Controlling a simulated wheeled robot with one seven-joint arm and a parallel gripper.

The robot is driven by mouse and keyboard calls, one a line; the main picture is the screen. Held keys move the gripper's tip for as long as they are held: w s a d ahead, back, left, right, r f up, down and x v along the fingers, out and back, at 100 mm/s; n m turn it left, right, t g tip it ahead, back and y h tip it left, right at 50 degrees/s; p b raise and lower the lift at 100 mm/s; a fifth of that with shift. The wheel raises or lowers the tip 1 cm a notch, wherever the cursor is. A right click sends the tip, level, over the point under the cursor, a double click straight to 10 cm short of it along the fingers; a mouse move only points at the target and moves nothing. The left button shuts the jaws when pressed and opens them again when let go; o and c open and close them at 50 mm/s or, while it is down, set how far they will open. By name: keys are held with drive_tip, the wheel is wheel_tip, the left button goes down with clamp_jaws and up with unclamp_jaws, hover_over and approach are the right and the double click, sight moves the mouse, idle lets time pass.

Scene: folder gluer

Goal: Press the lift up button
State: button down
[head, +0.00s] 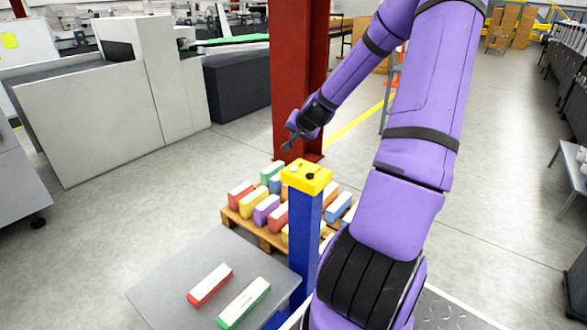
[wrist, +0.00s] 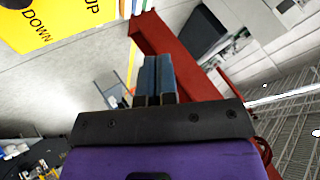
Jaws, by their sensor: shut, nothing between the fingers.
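A yellow control box (head: 307,177) sits on top of a blue post (head: 304,235) in the head view. Its top carries a small white button (head: 293,169) and a black button (head: 310,176); their labels are too small to read there. My gripper (head: 288,146) is shut and empty, above and apart from the box. In the wrist view its fingers (wrist: 152,62) are together, to the right of the panel.
A red steel column (head: 290,80) stands behind the box. A wooden pallet (head: 236,228) with several coloured cartons lies behind the post. A grey table (head: 165,285) with a red and a green carton is at front left. Open floor lies to the right.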

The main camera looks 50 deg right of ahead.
sight(295, 167)
drive_tip(key=shift+f, duration=4.4)
drive_tip(key=shift+f, duration=0.1)
drive_tip(key=shift+f, duration=0.35)
